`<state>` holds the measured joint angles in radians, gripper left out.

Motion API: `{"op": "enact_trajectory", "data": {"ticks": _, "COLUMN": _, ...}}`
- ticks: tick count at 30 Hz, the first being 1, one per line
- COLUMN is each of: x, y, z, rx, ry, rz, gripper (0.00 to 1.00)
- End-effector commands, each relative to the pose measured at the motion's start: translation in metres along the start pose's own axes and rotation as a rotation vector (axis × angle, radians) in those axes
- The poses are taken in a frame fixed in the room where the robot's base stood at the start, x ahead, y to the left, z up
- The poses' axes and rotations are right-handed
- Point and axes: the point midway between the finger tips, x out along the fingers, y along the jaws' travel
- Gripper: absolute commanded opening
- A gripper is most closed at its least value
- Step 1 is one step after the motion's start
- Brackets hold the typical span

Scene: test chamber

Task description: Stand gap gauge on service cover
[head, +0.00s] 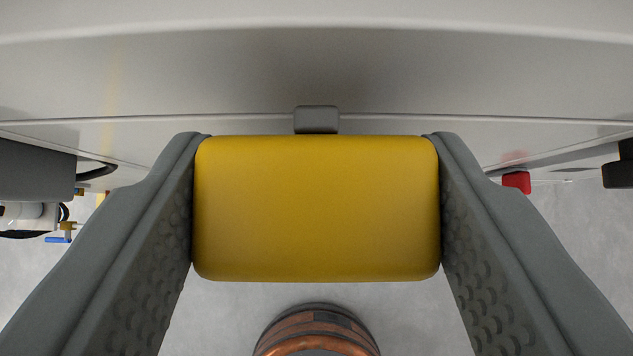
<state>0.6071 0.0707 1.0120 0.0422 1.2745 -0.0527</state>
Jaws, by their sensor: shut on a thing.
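A yellow block with rounded edges (317,208), which I take to be the gap gauge, fills the middle of the head view. My gripper (317,150) is shut on it, one grey ridged finger pressed against its left side and one against its right. I see one broad face of the block; its far side is hidden. No part is clearly recognisable as the service cover. The large pale panelled body (220,75) behind the block may carry it, but I cannot tell.
A small grey tab (316,119) sits on the pale body's seam, just above the block in the picture. A round copper-coloured object (317,335) shows below. Grey equipment with a blue-handled fitting (58,239) is at left. A red piece (517,182) is at right. Grey floor (590,240) shows.

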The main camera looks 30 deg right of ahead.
Motion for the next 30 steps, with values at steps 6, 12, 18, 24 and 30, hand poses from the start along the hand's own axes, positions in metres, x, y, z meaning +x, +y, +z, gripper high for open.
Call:
{"op": "enact_trajectory", "data": {"ticks": 6, "x": 0.008, "y": 0.000, "z": 0.008, "rx": 0.000, "ry": 0.000, "rz": 0.000, "gripper": 0.29}}
{"op": "enact_trajectory", "data": {"ticks": 12, "x": 0.025, "y": 0.000, "z": 0.026, "rx": 0.000, "ry": -0.002, "rz": 0.000, "gripper": 0.29}}
{"op": "enact_trajectory", "data": {"ticks": 18, "x": 0.038, "y": 0.000, "z": 0.033, "rx": 0.000, "ry": 0.001, "rz": 0.000, "gripper": 0.29}}
{"op": "enact_trajectory", "data": {"ticks": 24, "x": 0.038, "y": 0.000, "z": 0.032, "rx": 0.000, "ry": 0.001, "rz": 0.000, "gripper": 0.29}}
{"op": "enact_trajectory", "data": {"ticks": 30, "x": 0.040, "y": 0.000, "z": 0.034, "rx": 0.000, "ry": 0.000, "rz": 0.000, "gripper": 0.60}}
